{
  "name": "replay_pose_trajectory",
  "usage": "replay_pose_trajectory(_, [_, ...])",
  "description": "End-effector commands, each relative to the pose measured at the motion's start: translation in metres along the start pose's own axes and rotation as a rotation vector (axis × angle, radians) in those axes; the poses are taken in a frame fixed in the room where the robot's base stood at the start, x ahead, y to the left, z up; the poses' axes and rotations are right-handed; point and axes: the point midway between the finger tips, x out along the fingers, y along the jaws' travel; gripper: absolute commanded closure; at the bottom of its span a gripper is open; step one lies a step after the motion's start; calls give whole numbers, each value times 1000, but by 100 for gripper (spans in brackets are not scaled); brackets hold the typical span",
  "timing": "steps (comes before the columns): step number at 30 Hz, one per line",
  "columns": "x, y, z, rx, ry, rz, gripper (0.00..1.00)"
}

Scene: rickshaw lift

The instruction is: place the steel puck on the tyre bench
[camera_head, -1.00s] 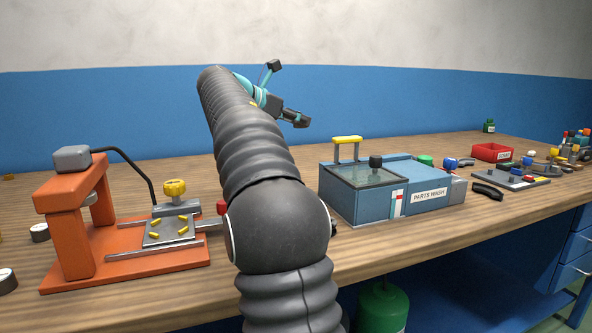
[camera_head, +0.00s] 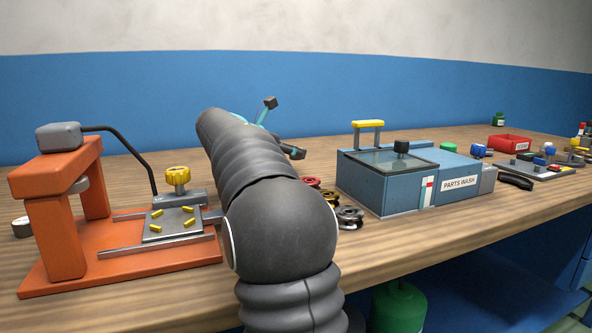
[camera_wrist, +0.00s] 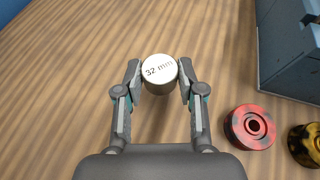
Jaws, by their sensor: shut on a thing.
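A short round puck (camera_wrist: 160,70), with a white top marked "32 mm" and a grey side, is between the fingertips of my gripper (camera_wrist: 160,80) in the wrist view. My gripper is shut on it, over bare wood. I cannot tell whether the puck touches the wood. In the head view my arm hides the puck and most of the gripper.
A red wheel (camera_wrist: 250,127) and a yellow-black wheel (camera_wrist: 306,146) lie right of my gripper. The blue parts-wash box (camera_head: 400,190) stands beyond them. An orange press (camera_head: 60,225) stands left of my arm. Bare wood surrounds the puck.

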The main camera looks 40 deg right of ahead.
Motion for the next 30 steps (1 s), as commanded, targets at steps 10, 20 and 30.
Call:
replay_pose_trajectory(10, [15, -2, -33, 0, 1, -3, 100])
replay_pose_trajectory(20, [17, -2, -35, 2, 0, -3, 100])
replay_pose_trajectory(30, [18, -1, -38, 2, 0, -3, 37])
